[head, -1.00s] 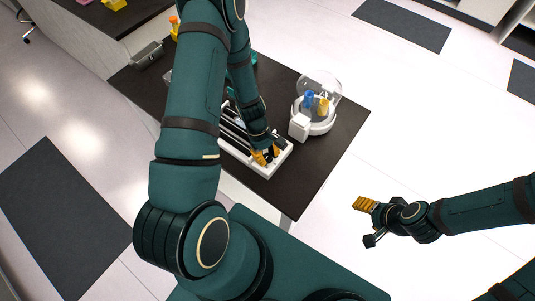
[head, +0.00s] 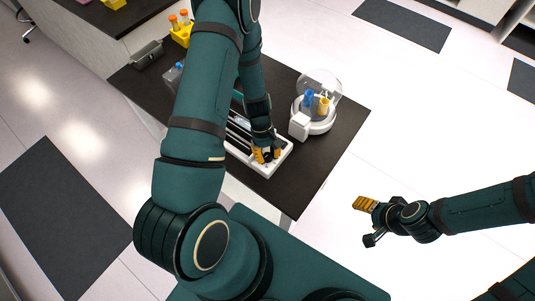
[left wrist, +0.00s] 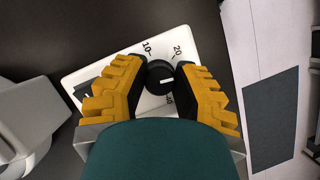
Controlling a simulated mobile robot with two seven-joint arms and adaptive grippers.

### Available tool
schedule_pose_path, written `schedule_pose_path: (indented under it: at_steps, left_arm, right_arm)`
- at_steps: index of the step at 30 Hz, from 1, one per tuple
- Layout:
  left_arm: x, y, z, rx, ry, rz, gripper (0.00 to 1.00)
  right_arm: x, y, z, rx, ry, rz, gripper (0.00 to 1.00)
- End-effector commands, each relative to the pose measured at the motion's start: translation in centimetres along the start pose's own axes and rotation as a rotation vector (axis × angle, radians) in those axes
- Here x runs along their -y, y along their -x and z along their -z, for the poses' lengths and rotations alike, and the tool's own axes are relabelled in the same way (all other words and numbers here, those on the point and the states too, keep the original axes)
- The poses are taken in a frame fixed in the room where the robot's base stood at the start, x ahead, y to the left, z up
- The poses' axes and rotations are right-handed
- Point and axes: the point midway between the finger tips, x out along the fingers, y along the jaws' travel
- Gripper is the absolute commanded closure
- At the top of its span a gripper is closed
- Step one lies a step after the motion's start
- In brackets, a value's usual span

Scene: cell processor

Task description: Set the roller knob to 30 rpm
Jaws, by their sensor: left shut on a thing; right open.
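The roller (head: 287,158), a white device with dark rollers, lies on the dark table under my left arm. Its round black knob (left wrist: 160,77) sits on the white end panel in the left wrist view. A short white mark on the knob points roughly right. Labels 10 and 20 show beyond the knob; another label nearer me is partly covered and hard to read. My left gripper (head: 266,155) is shut on the knob, one yellow finger on each side; it also shows in the left wrist view (left wrist: 160,82). My right gripper (head: 365,206) is open and empty, over the floor.
A white centrifuge (head: 314,127) with an open clear lid and blue and yellow parts inside stands right of the roller. A yellow rack (head: 181,36) with orange-capped tubes and a grey tray (head: 147,54) stand farther back. The table's right corner is clear.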

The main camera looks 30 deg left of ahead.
Motion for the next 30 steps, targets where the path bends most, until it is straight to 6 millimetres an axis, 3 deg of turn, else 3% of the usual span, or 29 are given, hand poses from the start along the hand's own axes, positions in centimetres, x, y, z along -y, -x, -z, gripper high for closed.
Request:
schedule_pose_path:
  at_steps: [1,2,4,16,30]
  left_arm:
    - [0.1,-0.2,-0.1,0.004,0.001,0.003,1.0]
    - [0.1,-0.2,-0.1,0.004,0.001,0.003,0.62]
    - [0.1,-0.2,-0.1,0.004,0.001,0.003,0.38]
    - [0.1,0.0,0.0,0.001,0.046,-0.017,0.38]
    - [0.1,-0.2,0.1,0.002,0.537,-0.222,0.38]
  right_arm:
    - [0.0,0.0,0.0,0.0,0.0,0.0,0.37]
    - [0.0,0.0,0.0,0.0,0.0,0.0,0.37]
    - [0.0,0.0,0.0,0.0,0.0,0.0,0.37]
    - [0.0,0.1,0.0,0.0,0.0,0.0,0.37]
    - [-0.3,-0.8,-0.1,0.0,0.0,0.0,0.37]
